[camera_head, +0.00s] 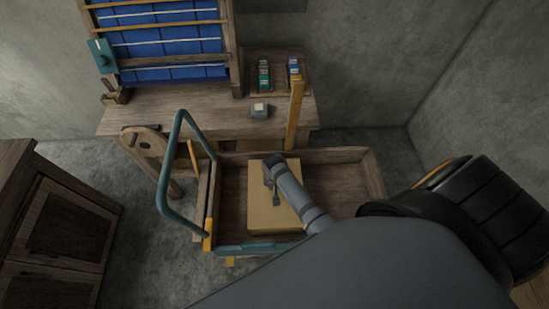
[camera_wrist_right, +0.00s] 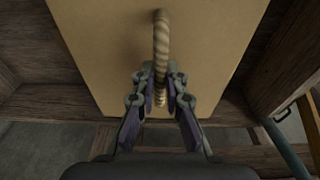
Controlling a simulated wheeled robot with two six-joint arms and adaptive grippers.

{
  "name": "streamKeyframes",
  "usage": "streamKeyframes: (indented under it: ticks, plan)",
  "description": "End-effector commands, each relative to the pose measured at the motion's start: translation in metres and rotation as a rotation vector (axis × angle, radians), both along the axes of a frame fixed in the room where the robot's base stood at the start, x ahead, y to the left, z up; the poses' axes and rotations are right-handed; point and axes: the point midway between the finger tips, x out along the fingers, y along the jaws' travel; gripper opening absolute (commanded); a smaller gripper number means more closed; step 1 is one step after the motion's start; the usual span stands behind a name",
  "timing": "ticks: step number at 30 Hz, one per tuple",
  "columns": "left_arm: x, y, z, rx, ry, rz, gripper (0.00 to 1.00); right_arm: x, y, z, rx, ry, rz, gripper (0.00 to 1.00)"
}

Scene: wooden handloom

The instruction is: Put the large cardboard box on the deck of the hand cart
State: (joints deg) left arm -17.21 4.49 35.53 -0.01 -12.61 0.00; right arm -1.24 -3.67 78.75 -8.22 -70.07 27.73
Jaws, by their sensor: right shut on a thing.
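The large cardboard box (camera_head: 259,218) is tan, with a rope handle (camera_wrist_right: 161,45) on its top. In the head view it is over the wooden deck (camera_head: 340,185) of the hand cart, inside the low side walls. Whether its underside touches the deck or hangs just above cannot be told. My right gripper (camera_head: 272,184) is over the box top. In the right wrist view its two fingers (camera_wrist_right: 162,88) close around the rope handle. The cart's teal push handle (camera_head: 165,170) stands at the left. My left gripper is not in view.
A wooden loom with blue cloth (camera_head: 165,45) and a bench (camera_head: 200,108) stand behind the cart. Small colored items (camera_head: 264,75) and a small grey block (camera_head: 260,111) rest on the bench. A wooden cabinet (camera_head: 50,235) is at the left. Deck space shows right of the box.

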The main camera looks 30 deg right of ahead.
Motion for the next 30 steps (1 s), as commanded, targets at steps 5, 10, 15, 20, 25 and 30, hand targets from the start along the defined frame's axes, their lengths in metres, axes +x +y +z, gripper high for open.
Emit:
streamKeyframes:
  ticks: [5,10,15,20,25,30]
  plan:
    - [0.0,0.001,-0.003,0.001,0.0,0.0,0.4,0.001,0.0,-0.004,-0.001,-0.002,0.0,0.0]
    - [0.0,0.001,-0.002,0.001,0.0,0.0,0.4,0.001,0.0,-0.003,0.0,-0.001,0.0,0.32]
    - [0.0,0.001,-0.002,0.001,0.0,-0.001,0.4,0.0,0.0,-0.003,0.0,0.0,0.0,0.38]
    - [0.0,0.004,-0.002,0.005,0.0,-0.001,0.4,-0.001,0.0,-0.004,0.0,0.001,0.0,0.38]
    - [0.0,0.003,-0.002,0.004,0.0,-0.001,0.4,-0.002,0.002,0.014,0.001,-0.001,-0.001,0.38]
    - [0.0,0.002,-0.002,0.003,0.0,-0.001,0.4,-0.007,0.005,0.056,0.001,-0.004,-0.001,0.38]
